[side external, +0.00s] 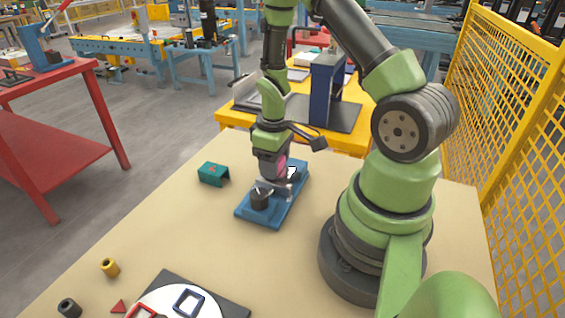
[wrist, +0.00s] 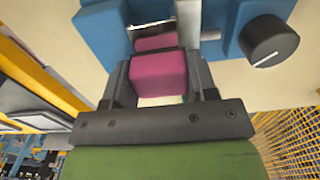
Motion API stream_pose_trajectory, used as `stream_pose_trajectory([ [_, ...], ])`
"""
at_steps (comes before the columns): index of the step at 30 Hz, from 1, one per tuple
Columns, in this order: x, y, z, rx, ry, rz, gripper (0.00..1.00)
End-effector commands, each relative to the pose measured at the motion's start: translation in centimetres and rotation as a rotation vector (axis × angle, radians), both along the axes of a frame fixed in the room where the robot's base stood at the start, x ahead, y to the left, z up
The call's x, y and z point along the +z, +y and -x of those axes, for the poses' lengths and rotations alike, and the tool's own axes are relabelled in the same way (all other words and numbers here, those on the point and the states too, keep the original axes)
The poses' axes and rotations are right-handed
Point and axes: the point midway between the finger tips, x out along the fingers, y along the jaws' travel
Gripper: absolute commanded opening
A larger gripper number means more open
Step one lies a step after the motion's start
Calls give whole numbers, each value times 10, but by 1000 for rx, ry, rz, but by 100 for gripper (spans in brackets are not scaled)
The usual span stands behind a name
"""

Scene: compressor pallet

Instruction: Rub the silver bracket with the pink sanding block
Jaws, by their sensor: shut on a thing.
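The pink sanding block (wrist: 158,75) is held between the two dark fingers of my gripper (wrist: 160,82) in the wrist view. In the side view only a small pink patch of it (side external: 281,163) shows beside my gripper (side external: 271,172). The silver bracket (side external: 287,185) sits on the blue fixture (side external: 276,213), right under my gripper and partly hidden by it. In the wrist view a shiny part of the bracket (wrist: 153,29) with a pink reflection shows just beyond the block. I cannot tell whether block and bracket touch.
A black knob (side external: 260,198) stands up from the fixture, close to my gripper. A teal U-shaped part (side external: 214,174) lies to the left on the tan table (side external: 180,230). A round white plate (side external: 180,302) and small loose parts lie at the front left.

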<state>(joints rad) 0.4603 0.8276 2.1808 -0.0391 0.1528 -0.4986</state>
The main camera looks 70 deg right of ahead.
Motion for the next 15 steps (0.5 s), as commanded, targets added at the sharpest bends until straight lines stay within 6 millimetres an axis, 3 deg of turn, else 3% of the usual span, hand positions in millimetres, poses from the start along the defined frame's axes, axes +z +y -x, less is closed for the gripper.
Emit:
stream_pose_trajectory([
  [5, 5, 0, -10, 0, -2, 1, 27],
  [7, 25, 0, -10, 0, -7, 3, 27],
  [15, 46, 0, -10, 1, -3, 1, 27],
])
